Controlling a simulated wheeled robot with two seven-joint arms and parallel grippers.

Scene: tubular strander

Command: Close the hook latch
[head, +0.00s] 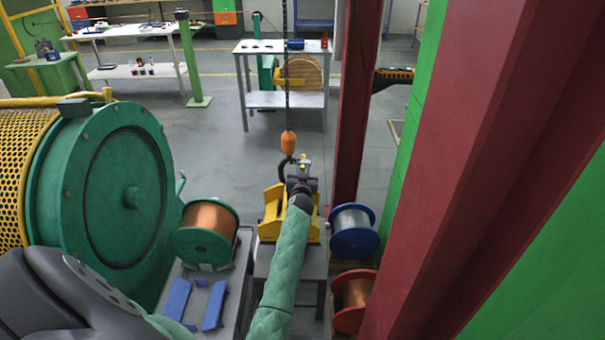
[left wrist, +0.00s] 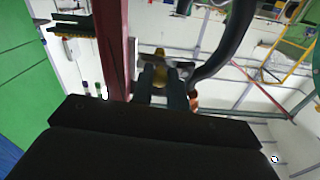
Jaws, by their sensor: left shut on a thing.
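The dark crane hook (head: 284,170) hangs under an orange hook block (head: 288,143) on a chain. In the left wrist view the black curved hook (left wrist: 228,42) fills the upper right. My left gripper (head: 302,168), at the end of the green-sleeved arm, is just right of the hook. It is shut on a small yellow piece, which looks like the hook latch (left wrist: 160,66), between its fingers. The latch's exact angle to the hook tip cannot be told. My right gripper is not in view.
A yellow cradle (head: 271,212) stands below the hook. Copper (head: 208,232) and blue-flanged (head: 354,232) spools flank it. A red column (head: 356,100) rises close on the right. A large green drum (head: 118,190) stands left. Open floor lies beyond.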

